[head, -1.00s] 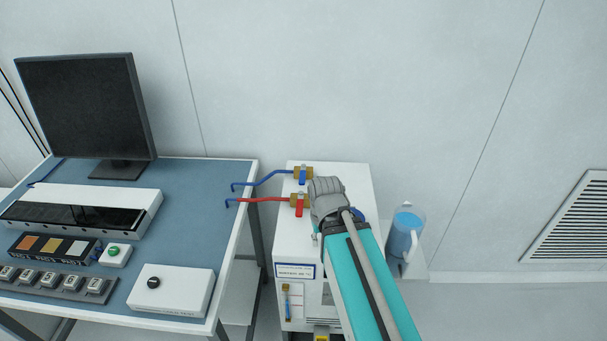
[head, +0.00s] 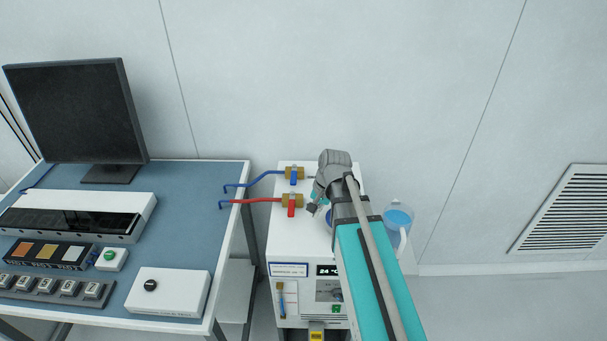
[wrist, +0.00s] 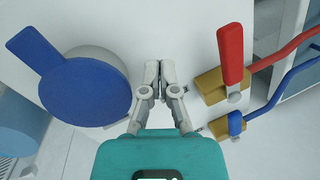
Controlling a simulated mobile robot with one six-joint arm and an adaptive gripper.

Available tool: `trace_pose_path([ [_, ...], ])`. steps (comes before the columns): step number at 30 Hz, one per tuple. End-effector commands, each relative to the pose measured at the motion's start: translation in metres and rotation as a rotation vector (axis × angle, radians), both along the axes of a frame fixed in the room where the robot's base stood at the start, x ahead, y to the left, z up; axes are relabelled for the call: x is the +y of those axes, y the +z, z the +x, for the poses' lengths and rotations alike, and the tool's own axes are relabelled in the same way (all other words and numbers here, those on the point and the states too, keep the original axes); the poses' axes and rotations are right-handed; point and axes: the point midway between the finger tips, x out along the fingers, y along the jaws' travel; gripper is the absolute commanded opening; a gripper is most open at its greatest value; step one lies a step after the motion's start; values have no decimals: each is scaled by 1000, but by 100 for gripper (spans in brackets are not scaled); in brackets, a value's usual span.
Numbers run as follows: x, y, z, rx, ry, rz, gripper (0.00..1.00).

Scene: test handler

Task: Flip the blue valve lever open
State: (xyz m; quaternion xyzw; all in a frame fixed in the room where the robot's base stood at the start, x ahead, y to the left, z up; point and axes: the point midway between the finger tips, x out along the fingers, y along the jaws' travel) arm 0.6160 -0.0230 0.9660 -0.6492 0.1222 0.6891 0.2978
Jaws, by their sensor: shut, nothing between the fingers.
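The blue valve lever (head: 294,176) sits on a brass valve body on top of a white cabinet, at the end of a blue pipe. In the wrist view the blue lever (wrist: 236,123) is at lower right and looks short; its exact tilt is unclear. My gripper (wrist: 160,70) is shut and empty, its fingers over the white cabinet top, left of the valves and apart from them. In the head view my gripper (head: 313,208) is just right of the red valve, partly hidden by my arm.
The red valve lever (wrist: 231,54) stands close beside the blue one. A round blue cap with a tab (wrist: 85,86) is left of my fingers. A jug of blue liquid (head: 398,220) stands right of the white cabinet (head: 282,240). A blue-topped bench (head: 190,220) is at left.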

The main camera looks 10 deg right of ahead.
Motion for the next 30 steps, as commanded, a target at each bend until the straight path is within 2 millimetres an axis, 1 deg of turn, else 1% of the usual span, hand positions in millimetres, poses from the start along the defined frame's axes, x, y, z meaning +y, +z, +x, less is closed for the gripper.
trace_pose_path([
  [1, -5, 6, 11, 9, -53, 24, 0],
  [11, -31, 21, 54, 108, -406, 195, 0],
  [21, -71, 45, 101, 265, -786, 396, 0],
  [27, -94, 59, 121, 362, -960, 496, 0],
  [30, -103, 64, 128, 398, -1020, 532, 0],
])
